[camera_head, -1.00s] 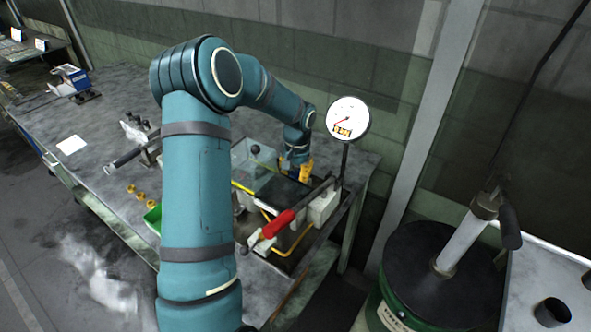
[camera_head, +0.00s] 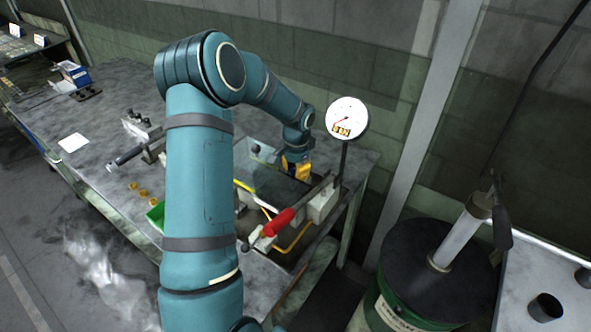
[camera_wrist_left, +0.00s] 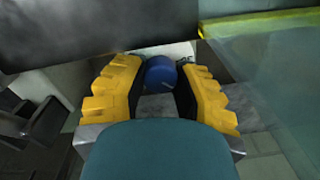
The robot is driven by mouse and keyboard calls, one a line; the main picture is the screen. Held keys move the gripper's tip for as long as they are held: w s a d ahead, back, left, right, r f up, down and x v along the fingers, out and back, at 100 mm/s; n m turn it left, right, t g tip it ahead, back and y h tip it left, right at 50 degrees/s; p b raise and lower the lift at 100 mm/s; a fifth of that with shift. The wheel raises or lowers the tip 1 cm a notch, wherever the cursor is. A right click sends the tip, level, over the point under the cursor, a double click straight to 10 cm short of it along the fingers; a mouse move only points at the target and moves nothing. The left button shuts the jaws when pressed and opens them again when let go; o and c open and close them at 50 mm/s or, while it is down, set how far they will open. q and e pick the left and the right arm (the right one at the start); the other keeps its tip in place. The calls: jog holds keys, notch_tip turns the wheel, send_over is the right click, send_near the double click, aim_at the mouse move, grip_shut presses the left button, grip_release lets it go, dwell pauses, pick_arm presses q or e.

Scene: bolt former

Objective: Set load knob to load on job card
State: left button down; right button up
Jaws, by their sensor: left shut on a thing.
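My left gripper (camera_head: 297,165) reaches down at the press end of the bench, behind the red-handled lever. In the left wrist view, the yellow fingers of my left gripper (camera_wrist_left: 160,92) are shut on a round dark blue knob (camera_wrist_left: 160,70), one finger on each side. The head view does not show the knob clearly, as the gripper covers that spot. My right gripper is not in view.
The lever with a red handle (camera_head: 278,223) sticks out in front of the gripper. A clear guard panel (camera_wrist_left: 270,75) is close at its right in the wrist view. A green drum (camera_head: 425,275) stands right of the bench. Small brass parts (camera_head: 143,191) lie on the bench.

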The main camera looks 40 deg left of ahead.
pick_arm(q)
jog(key=c, duration=0.6)
grip_release()
jog(key=shift+f, duration=0.1)
jog(key=r, duration=1.2)
jog(key=shift+d, duration=0.25)
